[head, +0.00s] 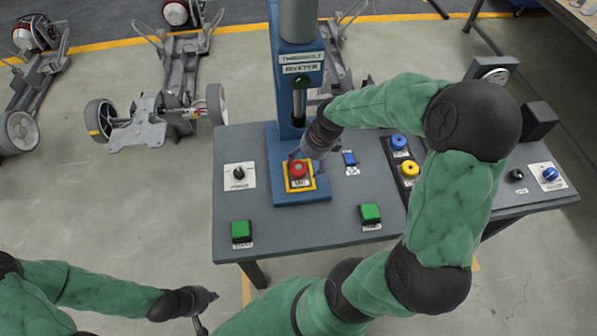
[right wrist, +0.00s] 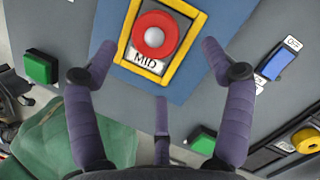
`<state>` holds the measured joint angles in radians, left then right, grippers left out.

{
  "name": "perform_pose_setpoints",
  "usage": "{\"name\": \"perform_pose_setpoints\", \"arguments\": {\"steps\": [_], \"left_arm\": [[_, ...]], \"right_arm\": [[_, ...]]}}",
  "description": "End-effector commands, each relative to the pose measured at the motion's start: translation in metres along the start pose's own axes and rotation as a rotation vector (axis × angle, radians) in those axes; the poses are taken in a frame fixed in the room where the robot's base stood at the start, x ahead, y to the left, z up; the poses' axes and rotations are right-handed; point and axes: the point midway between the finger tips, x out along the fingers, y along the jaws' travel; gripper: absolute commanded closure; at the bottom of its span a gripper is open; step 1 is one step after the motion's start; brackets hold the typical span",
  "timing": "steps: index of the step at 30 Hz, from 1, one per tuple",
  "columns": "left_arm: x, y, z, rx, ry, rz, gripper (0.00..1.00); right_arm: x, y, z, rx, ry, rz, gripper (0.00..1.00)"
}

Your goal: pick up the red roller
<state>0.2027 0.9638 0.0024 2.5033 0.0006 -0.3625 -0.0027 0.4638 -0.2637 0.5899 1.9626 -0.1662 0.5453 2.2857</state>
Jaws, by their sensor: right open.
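The red roller (head: 297,168) appears as a round red piece with a paler centre. It sits on a plate with a yellow border marked MID, at the foot of the blue riveter. In the right wrist view the red roller (right wrist: 154,36) is at the top, between and beyond my spread fingers. My right gripper (head: 303,154) is open just behind it, with its fingers (right wrist: 160,70) apart and nothing between them. I cannot tell whether they touch it. My left gripper (head: 207,312) is low at the left, off the table, open and empty.
The grey table (head: 240,155) carries green buttons (head: 241,231) (head: 370,213), a black knob (head: 238,173), a blue switch (head: 349,158), and blue (head: 398,141) and yellow (head: 410,169) round pieces. The riveter column (head: 285,95) rises behind the roller. Wheeled chassis (head: 150,118) stand on the floor behind.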

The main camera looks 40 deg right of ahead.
Motion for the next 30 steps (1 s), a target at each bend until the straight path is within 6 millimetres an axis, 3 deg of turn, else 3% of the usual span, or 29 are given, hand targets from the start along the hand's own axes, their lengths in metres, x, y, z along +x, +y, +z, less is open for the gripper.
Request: {"name": "perform_pose_setpoints", "arguments": {"steps": [7, 16, 24, 26, 30], "left_arm": [[0.004, -0.001, 0.0, 0.0, 0.0, 0.0, 1.0], [0.018, -0.006, -0.001, 0.0, 0.0, 0.0, 1.0], [0.018, -0.006, -0.001, 0.0, 0.0, 0.0, 1.0], [0.018, -0.006, -0.001, 0.0, 0.0, 0.0, 1.0], [0.018, -0.006, -0.001, 0.0, 0.0, 0.0, 1.0]], "right_arm": [[0.009, 0.0, 0.005, 0.001, 0.0, 0.0, 0.18], [0.049, 0.0, 0.004, 0.001, 0.001, 0.001, 0.18], [0.051, 0.0, 0.005, 0.001, -0.001, -0.001, 0.18], [0.051, 0.0, 0.005, 0.001, -0.001, -0.001, 0.32], [0.051, 0.0, 0.005, 0.001, -0.001, -0.001, 0.72]]}}
